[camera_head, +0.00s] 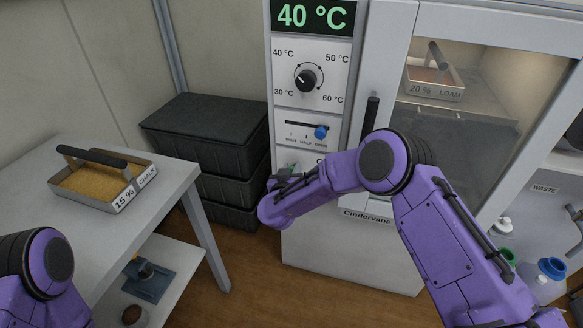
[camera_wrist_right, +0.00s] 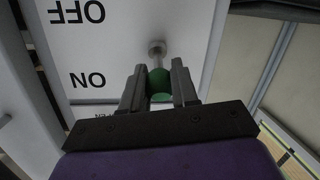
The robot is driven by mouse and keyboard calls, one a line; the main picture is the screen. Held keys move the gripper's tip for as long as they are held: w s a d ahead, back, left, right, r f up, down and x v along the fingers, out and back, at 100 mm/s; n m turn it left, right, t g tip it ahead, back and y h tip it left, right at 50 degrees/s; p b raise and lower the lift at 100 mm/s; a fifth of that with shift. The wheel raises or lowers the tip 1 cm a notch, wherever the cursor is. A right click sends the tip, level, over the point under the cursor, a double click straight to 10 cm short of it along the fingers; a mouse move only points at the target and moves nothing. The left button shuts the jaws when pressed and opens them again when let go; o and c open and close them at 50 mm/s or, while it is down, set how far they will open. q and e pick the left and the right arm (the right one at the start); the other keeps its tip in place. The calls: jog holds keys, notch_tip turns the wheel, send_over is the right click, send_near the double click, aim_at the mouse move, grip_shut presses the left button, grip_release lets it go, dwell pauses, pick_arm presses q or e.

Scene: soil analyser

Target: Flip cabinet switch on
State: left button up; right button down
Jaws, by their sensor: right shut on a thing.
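The cabinet (camera_head: 348,255) stands in the middle with a lit 40 °C display. Its switch is a small lever with a green knob (camera_wrist_right: 160,82) on a metal stem, below the dial and slider. In the right wrist view the panel beside it reads OFF and ON, upside down, and the stem base shows near the ON side. My right gripper (camera_wrist_right: 158,88) is shut on the green knob, with a finger on each side. In the head view my right gripper (camera_head: 285,177) largely hides the switch. My left gripper is out of view; only part of that arm shows at lower left.
The temperature dial (camera_head: 306,79) and blue slider knob (camera_head: 321,132) sit above the switch. Black crates (camera_head: 205,125) stand left of the cabinet. A table (camera_head: 165,193) holds a 15% chalk tray (camera_head: 98,183). A loam tray (camera_head: 432,82) shows behind the cabinet's glass door.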

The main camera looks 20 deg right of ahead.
jog(key=c, duration=0.9)
grip_release()
jog(key=shift+f, duration=0.1)
jog(key=shift+o, duration=0.2)
jog(key=shift+s+a, duration=0.25)
jog(key=shift+s, duration=0.15)
jog(key=v, duration=0.9)
jog(key=shift+s, duration=0.35)
jog(key=shift+a, duration=0.1)
